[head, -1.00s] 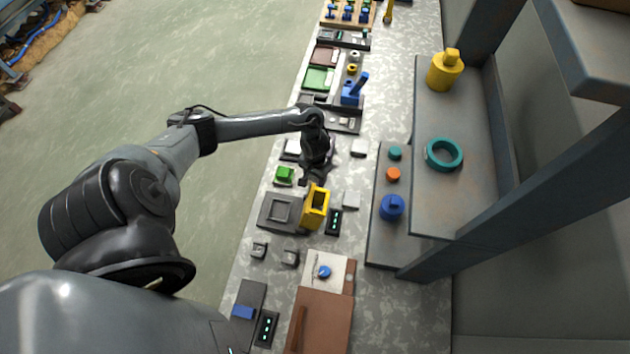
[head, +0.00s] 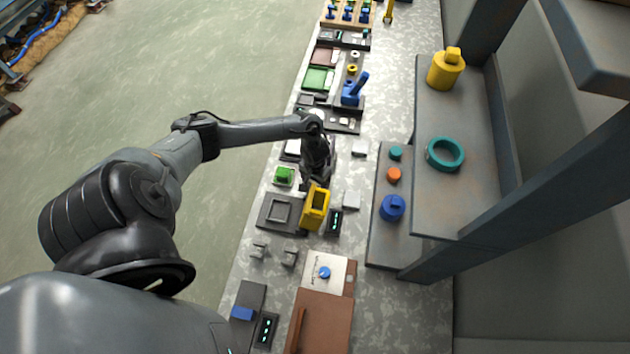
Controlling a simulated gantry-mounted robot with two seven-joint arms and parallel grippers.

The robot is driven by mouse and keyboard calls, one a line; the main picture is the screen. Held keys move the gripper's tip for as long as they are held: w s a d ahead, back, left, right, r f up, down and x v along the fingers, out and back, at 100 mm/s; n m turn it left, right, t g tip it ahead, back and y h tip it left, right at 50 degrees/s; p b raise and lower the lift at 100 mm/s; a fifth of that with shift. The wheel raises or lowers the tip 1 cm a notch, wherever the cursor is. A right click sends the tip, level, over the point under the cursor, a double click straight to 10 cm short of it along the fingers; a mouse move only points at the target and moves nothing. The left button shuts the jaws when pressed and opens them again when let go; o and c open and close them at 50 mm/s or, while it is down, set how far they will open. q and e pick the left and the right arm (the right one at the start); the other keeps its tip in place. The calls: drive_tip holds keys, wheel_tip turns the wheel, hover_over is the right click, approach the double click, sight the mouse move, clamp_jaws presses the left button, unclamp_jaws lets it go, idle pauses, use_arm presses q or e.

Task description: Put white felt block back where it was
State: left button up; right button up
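Several pale blocks lie on the speckled bench; which one is the white felt block I cannot tell. One pale block (head: 360,148) lies right of my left gripper, and another (head: 352,200) lies right of the yellow open-topped box (head: 315,208). A white piece (head: 293,147) is partly covered by my arm. My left gripper (head: 309,183) points down just behind the yellow box. Its fingers are dark and small, so I cannot tell whether they are open or hold anything. My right gripper is not in view.
A grey square frame (head: 279,210) and a green block (head: 284,175) lie left of the yellow box. A dark unit with green lights (head: 335,221) stands beside it. A grey shelf (head: 425,205) stands at the right, with a blue knobbed piece (head: 392,207) on its lower level.

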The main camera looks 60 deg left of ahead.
use_arm(q)
wheel_tip(320, 180, up, 12)
drive_tip(key=p, duration=0.3)
drive_tip(key=shift+r, duration=0.15)
drive_tip(key=shift+s, duration=0.1)
idle(0.6)
